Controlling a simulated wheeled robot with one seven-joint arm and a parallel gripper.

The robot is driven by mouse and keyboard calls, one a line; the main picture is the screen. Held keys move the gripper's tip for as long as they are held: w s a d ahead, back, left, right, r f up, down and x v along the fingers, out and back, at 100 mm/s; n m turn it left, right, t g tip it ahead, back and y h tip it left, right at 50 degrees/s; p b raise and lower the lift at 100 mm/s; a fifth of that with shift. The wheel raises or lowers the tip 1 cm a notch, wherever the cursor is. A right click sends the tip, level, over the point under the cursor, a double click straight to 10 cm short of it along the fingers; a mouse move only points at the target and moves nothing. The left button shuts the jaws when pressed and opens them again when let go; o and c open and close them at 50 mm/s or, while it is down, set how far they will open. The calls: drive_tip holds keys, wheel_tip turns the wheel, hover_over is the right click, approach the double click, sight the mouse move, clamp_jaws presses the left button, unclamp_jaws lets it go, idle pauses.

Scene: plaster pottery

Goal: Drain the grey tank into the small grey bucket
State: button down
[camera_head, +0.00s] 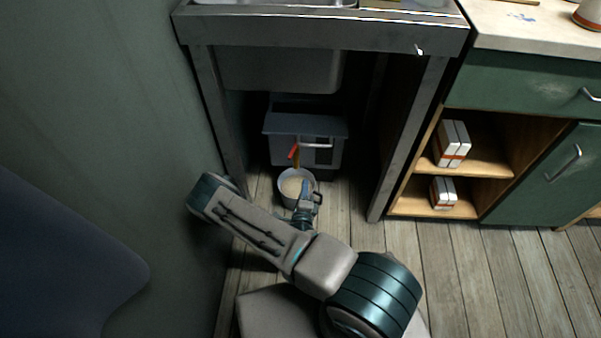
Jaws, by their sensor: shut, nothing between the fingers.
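The grey tank (283,152) stands on the floor under the sink, with a lid-like top and a light bar handle on its front. A small red lever (293,152) shows low on its front. A thin brownish strip hangs below the lever toward the bucket; it looks like a stream, but is too small to be sure. The small grey bucket (283,196) stands upright on the floor before the tank, with pale beige contents inside. My gripper (308,188) is shut and empty at the bucket's right front side; I cannot tell whether it touches. My arm hides the floor in front.
The metal sink stand (320,28) spans above, with its right leg (408,140) beside the opening. A wooden shelf unit with boxes (452,144) and a green cabinet (550,175) stand right. A wall is close at left. Floor (460,270) is clear at right.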

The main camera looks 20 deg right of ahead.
sight(297, 161)
drive_tip(key=w+b, duration=0.1)
drive_tip(key=w, duration=0.2)
drive_tip(key=w+r+b, duration=0.1)
drive_tip(key=w, duration=0.3)
drive_tip(key=w+b, duration=0.1)
drive_tip(key=w, duration=0.3)
drive_tip(key=shift+d+r+b, duration=0.1)
drive_tip(key=shift+r+b, duration=0.05)
drive_tip(key=shift+b, duration=0.25)
